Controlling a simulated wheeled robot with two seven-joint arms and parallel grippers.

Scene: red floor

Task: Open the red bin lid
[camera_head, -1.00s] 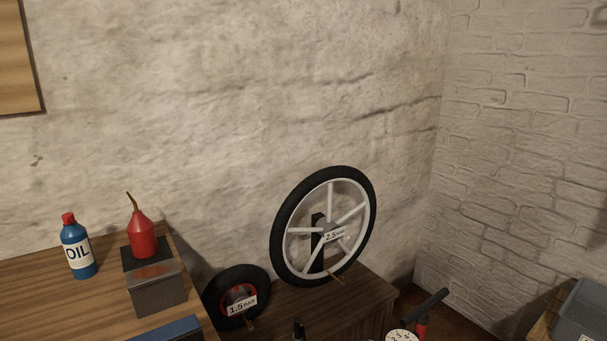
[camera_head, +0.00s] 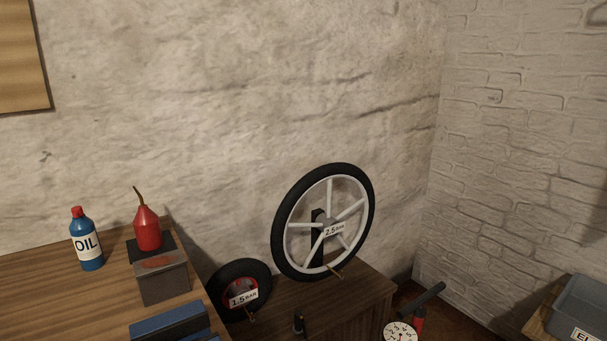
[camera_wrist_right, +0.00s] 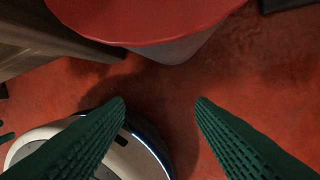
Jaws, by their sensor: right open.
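A red rounded lid (camera_wrist_right: 150,18) shows at the top of the right wrist view, cut off by the upper edge. A pale grey body (camera_wrist_right: 178,47) shows beneath its rim. The lid looks closed over that body, though most of it is out of frame. My right gripper (camera_wrist_right: 160,102) is open and empty, its two green ribbed fingers apart below the lid in the picture and not touching it. The lid does not show in the head view. My left gripper is in neither view.
In the head view, a wooden bench holds an oil bottle (camera_head: 87,243) and a red oil can (camera_head: 147,229). A large wheel (camera_head: 324,222) and a small wheel (camera_head: 240,288) stand by the wall. Red floor (camera_wrist_right: 262,85) is clear on the wrist view's right.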

